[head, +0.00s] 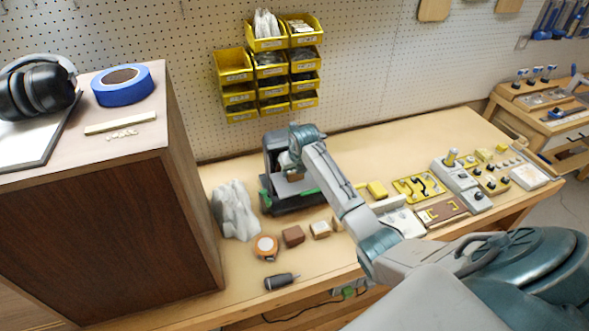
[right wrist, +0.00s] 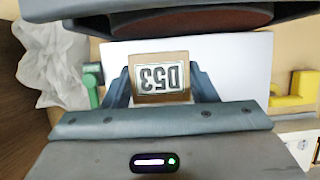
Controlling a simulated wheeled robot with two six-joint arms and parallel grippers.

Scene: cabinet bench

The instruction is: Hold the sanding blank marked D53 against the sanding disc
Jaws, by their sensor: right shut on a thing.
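The sanding blank marked D53 (right wrist: 160,78) is a tan block with an upside-down label in the right wrist view. My right gripper (right wrist: 160,88) is shut on it, a finger on each side. The brown sanding disc (right wrist: 190,20) sits at the top of that view, partly hidden by its dark housing. The blank is over the pale sander table (right wrist: 235,75), facing the disc, with a narrow strip of table showing between them. In the head view my right gripper (head: 292,160) is at the dark sander (head: 275,195) and hides the disc. My left gripper is not in view.
A crumpled grey-white bag (head: 235,210) stands left of the sander. A tall wooden cabinet (head: 100,220) bounds the left.

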